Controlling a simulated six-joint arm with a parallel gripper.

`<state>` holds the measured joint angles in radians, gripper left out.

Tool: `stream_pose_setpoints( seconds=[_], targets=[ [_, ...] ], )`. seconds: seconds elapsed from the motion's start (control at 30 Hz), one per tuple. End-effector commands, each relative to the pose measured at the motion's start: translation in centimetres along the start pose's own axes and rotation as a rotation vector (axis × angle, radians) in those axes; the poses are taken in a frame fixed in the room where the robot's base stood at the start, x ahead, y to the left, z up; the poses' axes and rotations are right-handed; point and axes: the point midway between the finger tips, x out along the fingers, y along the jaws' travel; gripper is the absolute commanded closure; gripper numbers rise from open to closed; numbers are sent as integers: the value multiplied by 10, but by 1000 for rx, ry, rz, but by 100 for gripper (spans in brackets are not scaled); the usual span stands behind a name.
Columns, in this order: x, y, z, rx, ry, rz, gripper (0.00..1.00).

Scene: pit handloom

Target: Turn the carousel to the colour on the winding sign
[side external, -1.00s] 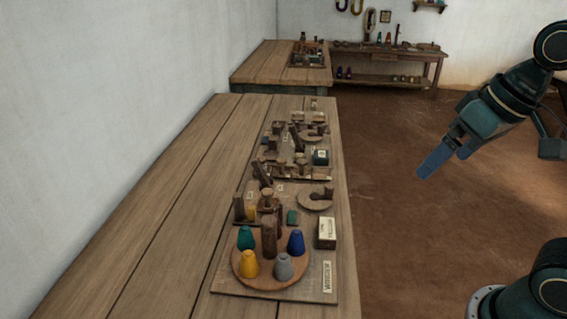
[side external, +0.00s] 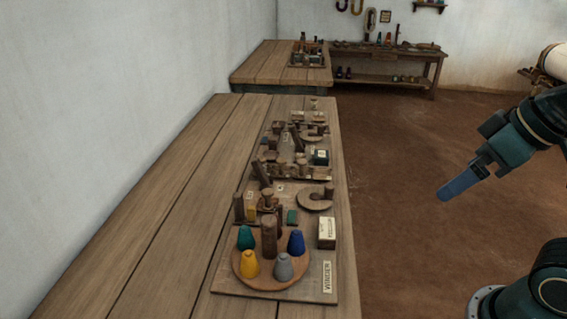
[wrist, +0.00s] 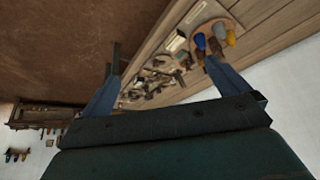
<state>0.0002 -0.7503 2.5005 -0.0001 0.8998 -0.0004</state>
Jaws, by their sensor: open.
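The carousel (side external: 267,283) is a round wooden disc at the near end of the long bench. A brown post (side external: 269,238) stands at its middle. A yellow cone (side external: 249,264) and a grey cone (side external: 284,267) are at its front, a teal cone (side external: 246,238) at back left and a blue cone (side external: 296,242) at right. A small teal-green block (side external: 292,217) sits behind it; I cannot tell which piece is the winding sign. My gripper (side external: 456,190) is open and empty, in the air right of the bench, apart from everything. In the wrist view its fingers (wrist: 162,57) are spread.
A WINDER label (side external: 327,278) and a pale labelled box (side external: 327,232) are right of the carousel. Several wooden fixtures stand farther along the bench (side external: 175,220). Its left side is clear, beside a white wall. The floor to the right is open.

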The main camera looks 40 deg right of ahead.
Motion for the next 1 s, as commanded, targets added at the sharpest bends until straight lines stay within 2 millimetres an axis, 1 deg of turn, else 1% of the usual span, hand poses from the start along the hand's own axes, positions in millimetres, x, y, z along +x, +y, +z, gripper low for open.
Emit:
stream_pose_setpoints(
  seconds=[0.37,0.4,0.47,0.6,0.63,0.77,0.87,1.0],
  targets=[
    [0,0,0,0,0,0,0],
    [0,0,0,0,0,0,4],
    [0,0,0,0,0,0,16],
    [-1,-1,-5,2,-6,-3,43],
    [-1,-2,-7,3,-10,-4,45],
    [-1,-5,-20,10,-32,-11,45],
    [-1,-9,-35,18,-56,-19,45],
    [2,-18,-61,34,-99,-29,45]
  ],
)
